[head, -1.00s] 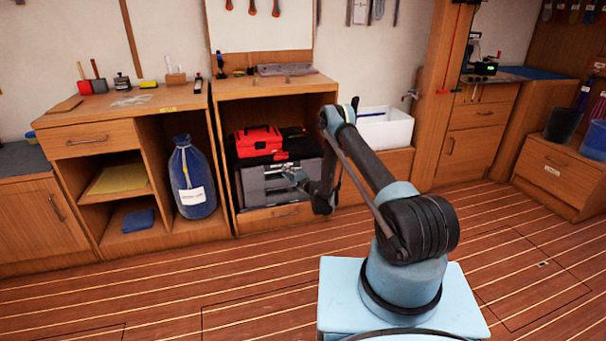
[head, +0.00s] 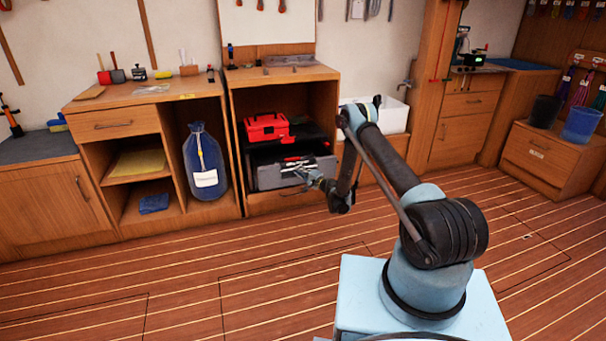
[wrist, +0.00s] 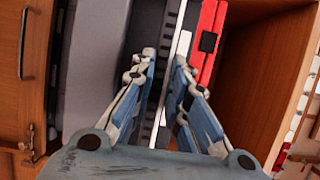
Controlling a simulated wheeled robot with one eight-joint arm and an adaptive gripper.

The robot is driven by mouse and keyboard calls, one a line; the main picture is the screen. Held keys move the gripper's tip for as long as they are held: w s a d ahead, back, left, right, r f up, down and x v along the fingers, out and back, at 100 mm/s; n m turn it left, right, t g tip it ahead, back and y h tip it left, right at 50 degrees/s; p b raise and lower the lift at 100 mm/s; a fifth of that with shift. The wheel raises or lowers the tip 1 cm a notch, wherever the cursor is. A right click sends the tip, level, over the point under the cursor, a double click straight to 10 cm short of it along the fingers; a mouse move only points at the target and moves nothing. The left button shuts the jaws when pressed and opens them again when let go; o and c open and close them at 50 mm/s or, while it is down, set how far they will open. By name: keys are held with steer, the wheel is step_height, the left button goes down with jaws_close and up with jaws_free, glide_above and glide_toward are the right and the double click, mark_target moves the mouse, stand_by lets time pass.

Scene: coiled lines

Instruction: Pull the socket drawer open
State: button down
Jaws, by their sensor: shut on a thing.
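The socket drawer (head: 268,178) is the grey drawer below the black shelf in the middle wooden cabinet. It stands partly out, and tools show over its front edge in the head view. My gripper (head: 308,172) is at the right part of the drawer front. In the wrist view the drawer's grey front (wrist: 92,75) fills the left, and my gripper (wrist: 164,62) has its fingers close together at the drawer's upper edge. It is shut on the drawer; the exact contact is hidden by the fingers.
A red toolbox (head: 267,127) sits above the drawer. A blue sack (head: 203,165) stands in the left cabinet, and a white bin (head: 385,115) is at right. The plank floor in front is clear.

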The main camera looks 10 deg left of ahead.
steer(key=shift+s, duration=0.5)
steer(key=c, duration=1.6)
jaws_free()
steer(key=shift+w+d, duration=0.1)
steer(key=shift+d, duration=0.05)
steer(key=shift+o, duration=0.2)
steer(key=shift+d, duration=0.1)
steer(key=shift+w, duration=0.15)
